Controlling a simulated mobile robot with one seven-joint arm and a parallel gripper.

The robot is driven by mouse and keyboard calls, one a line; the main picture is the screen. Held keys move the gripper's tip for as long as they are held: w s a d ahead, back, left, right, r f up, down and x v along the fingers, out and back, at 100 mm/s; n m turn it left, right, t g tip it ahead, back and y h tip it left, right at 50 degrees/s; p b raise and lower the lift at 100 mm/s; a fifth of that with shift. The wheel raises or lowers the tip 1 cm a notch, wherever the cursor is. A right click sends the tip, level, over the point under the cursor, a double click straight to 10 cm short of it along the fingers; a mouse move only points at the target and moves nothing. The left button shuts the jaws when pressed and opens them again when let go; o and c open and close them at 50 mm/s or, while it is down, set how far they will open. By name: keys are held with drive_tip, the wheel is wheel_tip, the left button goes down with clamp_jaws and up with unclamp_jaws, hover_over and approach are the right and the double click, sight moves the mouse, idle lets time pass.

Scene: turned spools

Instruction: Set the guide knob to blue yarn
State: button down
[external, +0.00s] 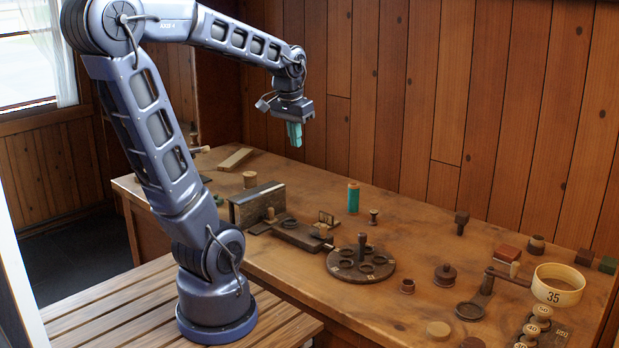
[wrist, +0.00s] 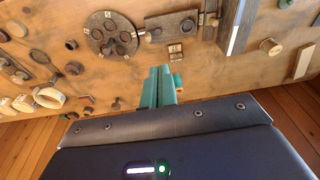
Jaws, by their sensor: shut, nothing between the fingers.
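A round dark wooden disc (external: 340,272) with several round recesses and an upright peg-like knob (external: 362,247) stands mid-table. I take this for the guide knob, but no blue yarn mark is readable. The disc also shows at the top of the wrist view (wrist: 92,36), with small pale marks near its rim. My gripper (external: 294,136) has teal fingers, is shut and empty, and hangs high above the back of the table, far from the disc. The fingers show in the wrist view (wrist: 158,88). A teal cylinder with orange ends (external: 353,198) stands behind the disc.
A dark slotted block (external: 256,203) and a low wooden slide (external: 300,235) lie left of the disc. A small dark spool (external: 373,217) stands behind it. A crank (external: 507,277), a pale ring marked 35 (external: 558,286) and numbered knobs (external: 542,312) are at right.

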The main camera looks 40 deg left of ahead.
sight(271, 215)
drive_tip(key=w+a+f+g, duration=0.3)
drive_tip(key=w+a+f, duration=0.3)
drive_tip(key=w+a, duration=0.45)
drive_tip(key=w+a+f+g, duration=0.1)
drive_tip(key=w+a+f, duration=0.3)
drive_tip(key=a+f, duration=0.1)
drive_tip(key=w+a+f+n+g+h, duration=0.1)
drive_tip(key=w+a+f, duration=0.3)
drive_tip(key=f, duration=0.4)
drive_tip(key=shift+w+a+f+g, duration=0.2)
drive_tip(key=shift+w+a+g, duration=0.05)
drive_tip(key=shift+a+g, duration=0.5)
drive_tip(key=shift+d, duration=0.1)
drive_tip(key=x, duration=0.9)
drive_tip(key=shift+f, duration=0.1)
drive_tip(key=s, duration=0.3)
drive_tip(key=shift+d+f, duration=0.25)
drive_tip(key=shift+f, duration=0.05)
drive_tip(key=shift+s+d, duration=0.1)
drive_tip(key=shift+s, duration=0.55)
